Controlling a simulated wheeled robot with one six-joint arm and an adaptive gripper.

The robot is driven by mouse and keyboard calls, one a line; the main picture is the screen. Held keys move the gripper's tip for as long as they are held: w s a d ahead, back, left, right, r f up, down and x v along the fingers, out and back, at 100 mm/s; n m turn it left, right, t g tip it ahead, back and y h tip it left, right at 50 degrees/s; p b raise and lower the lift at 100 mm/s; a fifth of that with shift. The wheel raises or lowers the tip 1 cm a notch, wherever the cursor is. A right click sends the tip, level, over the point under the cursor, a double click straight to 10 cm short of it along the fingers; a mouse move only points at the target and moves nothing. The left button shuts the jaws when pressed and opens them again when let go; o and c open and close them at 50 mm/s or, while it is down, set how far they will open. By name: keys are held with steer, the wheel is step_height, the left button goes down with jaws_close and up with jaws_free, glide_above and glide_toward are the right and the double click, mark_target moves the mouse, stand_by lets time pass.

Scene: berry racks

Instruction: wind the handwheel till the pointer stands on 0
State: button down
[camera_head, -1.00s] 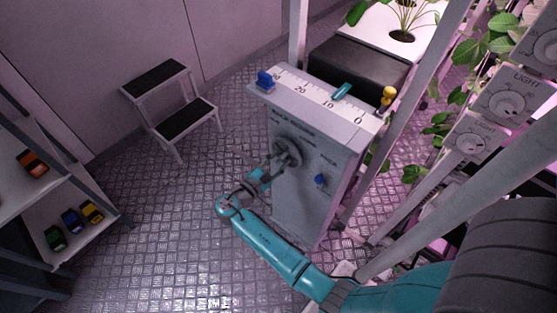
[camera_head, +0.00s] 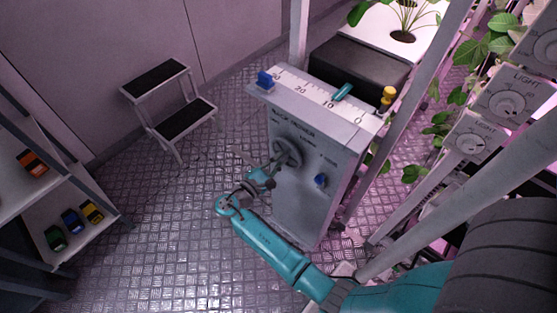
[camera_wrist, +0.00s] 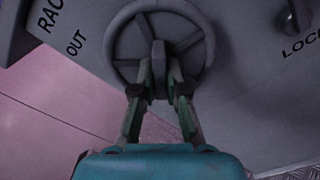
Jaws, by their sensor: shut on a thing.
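The grey handwheel (camera_head: 287,152) is on the front of a grey cabinet (camera_head: 310,195). In the wrist view the handwheel (camera_wrist: 196,29) fills the upper middle. My gripper (camera_head: 268,174) reaches it from the lower left. In the wrist view my gripper (camera_wrist: 159,82) is shut on a grey part of the handwheel at its lower middle. The scale (camera_head: 317,97) on the cabinet top reads 20, 10 and 0 from left to right. The teal pointer (camera_head: 342,92) stands near 10, slightly on the 0 side.
A blue knob (camera_head: 320,181) sits right of the handwheel; in the wrist view a dark lock knob (camera_wrist: 293,20) shows. A step stool (camera_head: 170,105) and shelf (camera_head: 85,240) stand left. Floor between is clear.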

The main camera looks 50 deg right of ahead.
steer(key=m, duration=0.4)
steer(key=shift+m, duration=0.3)
steer(key=m, duration=0.3)
steer(key=shift+m, duration=0.3)
steer(key=m, duration=0.7)
steer(key=shift+r, duration=0.1)
steer(key=m, duration=1.2)
steer(key=shift+s, duration=0.1)
steer(key=shift+m, duration=1.8)
